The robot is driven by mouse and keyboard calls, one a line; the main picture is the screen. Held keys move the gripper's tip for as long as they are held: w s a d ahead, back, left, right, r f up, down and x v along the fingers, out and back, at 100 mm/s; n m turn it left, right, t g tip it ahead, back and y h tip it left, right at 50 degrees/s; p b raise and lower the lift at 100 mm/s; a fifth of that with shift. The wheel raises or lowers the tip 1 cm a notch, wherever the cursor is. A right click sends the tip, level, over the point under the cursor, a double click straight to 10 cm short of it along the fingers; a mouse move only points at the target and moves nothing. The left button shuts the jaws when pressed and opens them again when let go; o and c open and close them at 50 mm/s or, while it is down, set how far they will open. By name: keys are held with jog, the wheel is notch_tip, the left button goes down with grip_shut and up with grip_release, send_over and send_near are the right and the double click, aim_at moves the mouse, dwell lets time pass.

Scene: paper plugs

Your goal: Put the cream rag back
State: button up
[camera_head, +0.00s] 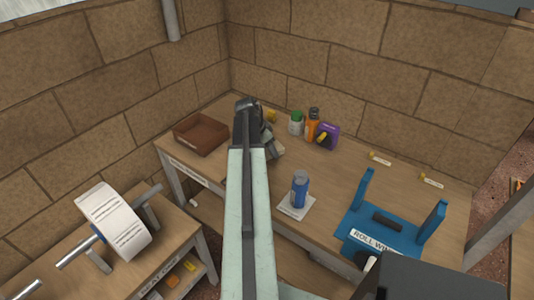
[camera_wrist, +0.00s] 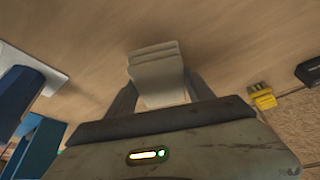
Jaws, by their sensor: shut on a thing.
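The cream rag (camera_wrist: 158,72) is a folded, pale strip in the wrist view. My gripper (camera_wrist: 160,96) is shut on it, with one dark finger on each side. The rag's far end sticks out beyond the fingers over the wooden table (camera_wrist: 235,45). I cannot tell whether it touches the wood. In the head view my arm crosses the middle of the picture, and grey parts of my gripper (camera_head: 272,146) show just right of it, over the workbench (camera_head: 335,175). The rag is hidden there.
A brown open tray (camera_head: 201,134) sits at the bench's back left. Several bottles, including an orange one (camera_head: 312,126), and a purple box (camera_head: 328,136) stand at the back. A blue can (camera_head: 300,190) stands on a white pad (camera_head: 289,210). A blue roll winder (camera_head: 384,238) is front right.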

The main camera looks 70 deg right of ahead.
aim_at(269, 153)
jog(key=shift+w+d, duration=0.1)
jog(key=shift+d, duration=0.15)
jog(key=f+b, duration=0.4)
jog(key=shift+s+d, duration=0.2)
jog(key=shift+w+a+r, duration=0.15)
jog(key=shift+w+r, duration=0.05)
jog(key=shift+w, duration=0.15)
jog(key=shift+f, duration=0.15)
jog(key=o, duration=1.2)
jog(key=shift+s, duration=0.1)
